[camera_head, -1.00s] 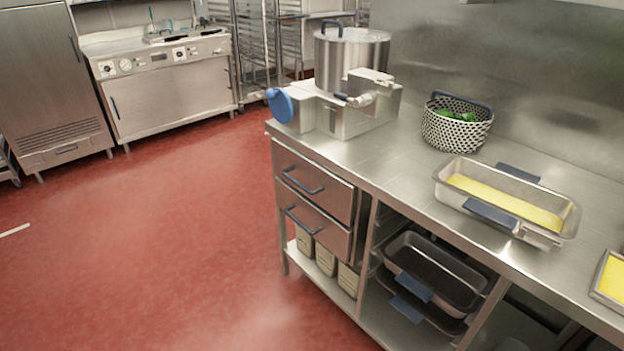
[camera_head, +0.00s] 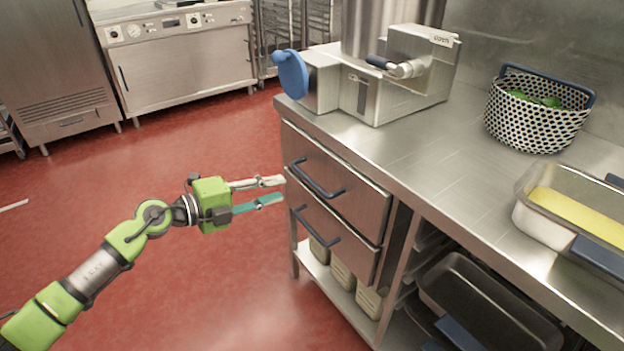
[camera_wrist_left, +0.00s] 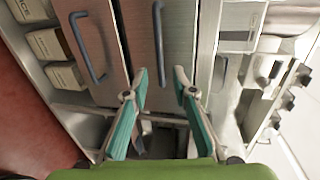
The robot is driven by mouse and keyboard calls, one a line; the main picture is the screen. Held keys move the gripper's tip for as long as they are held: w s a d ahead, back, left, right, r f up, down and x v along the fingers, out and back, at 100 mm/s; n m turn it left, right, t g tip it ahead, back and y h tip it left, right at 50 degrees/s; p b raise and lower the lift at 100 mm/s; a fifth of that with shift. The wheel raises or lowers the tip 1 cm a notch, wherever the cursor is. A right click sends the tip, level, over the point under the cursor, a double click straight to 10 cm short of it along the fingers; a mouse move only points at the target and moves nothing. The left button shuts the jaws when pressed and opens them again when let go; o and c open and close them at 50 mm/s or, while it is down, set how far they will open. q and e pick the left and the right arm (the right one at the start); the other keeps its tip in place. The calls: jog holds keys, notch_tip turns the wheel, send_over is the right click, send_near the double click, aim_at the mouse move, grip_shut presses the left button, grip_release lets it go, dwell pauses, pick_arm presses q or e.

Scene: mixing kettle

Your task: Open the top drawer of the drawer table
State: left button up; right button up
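The drawer table (camera_head: 440,180) has two stacked drawers under its steel top. The top drawer (camera_head: 358,192) is shut and has a dark blue bar handle (camera_head: 316,182). In the left wrist view the top drawer handle (camera_wrist_left: 158,45) lies ahead, between the lines of my fingertips. The bottom drawer (camera_head: 350,248) is also shut, with its own blue handle (camera_head: 313,228). My left gripper (camera_head: 281,189) is open and empty, just left of the top drawer front, its fingers pointing at it. In the left wrist view the gripper (camera_wrist_left: 160,82) shows spread fingers. My right gripper is out of view.
A steel kettle unit (camera_head: 385,85) with a blue knob stands on the table top. A patterned basket (camera_head: 535,115) and a pan with yellow contents (camera_head: 540,222) stand further right. Containers (camera_head: 342,275) sit on the shelf below the drawers. Red floor left of the table is clear.

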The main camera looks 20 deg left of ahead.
aim_at(310, 178)
pick_arm(q)
jog(key=x, duration=1)
jog(key=shift+a+b, duration=0.1)
jog(key=shift+b, duration=0.2)
jog(key=shift+w+d+f, duration=0.15)
jog(key=shift+w+d, duration=0.2)
jog(key=shift+w, duration=0.1)
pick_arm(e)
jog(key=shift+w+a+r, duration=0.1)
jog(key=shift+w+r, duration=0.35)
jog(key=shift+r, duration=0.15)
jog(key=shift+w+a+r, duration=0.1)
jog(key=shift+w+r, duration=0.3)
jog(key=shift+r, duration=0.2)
pick_arm(q)
grip_shut()
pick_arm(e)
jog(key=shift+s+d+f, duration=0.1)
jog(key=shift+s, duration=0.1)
